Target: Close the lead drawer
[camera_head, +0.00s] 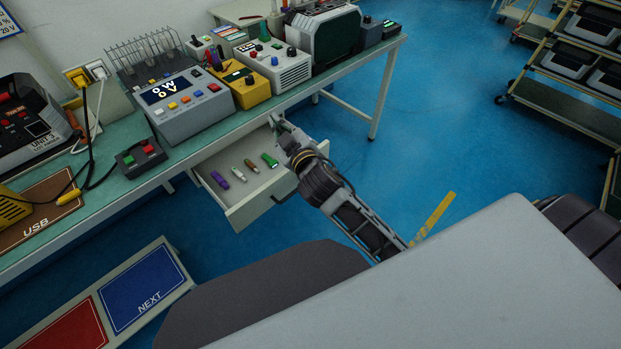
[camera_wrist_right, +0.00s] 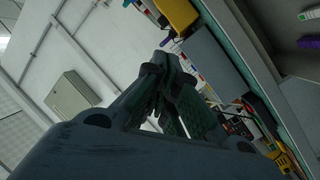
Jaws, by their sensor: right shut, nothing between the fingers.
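The lead drawer (camera_head: 243,211) under the workbench stands open in the head view. Several small items lie in it, among them a purple one (camera_head: 219,179) and a green one (camera_head: 269,159). My right gripper (camera_head: 275,122) is shut and empty at the drawer's right side, close to the bench's front edge; I cannot tell whether it touches either. In the right wrist view its closed fingers (camera_wrist_right: 172,80) point up toward the wall and bench. The drawer's handle is partly visible at its front. My left gripper is in neither view.
The green-topped workbench (camera_head: 110,205) carries a grey meter box (camera_head: 188,105), a yellow device (camera_head: 243,86) and other instruments along its edge. A low panel marked NEXT (camera_head: 143,284) is at lower left. Blue floor (camera_head: 430,110) is clear to the right, before wheeled racks (camera_head: 570,105).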

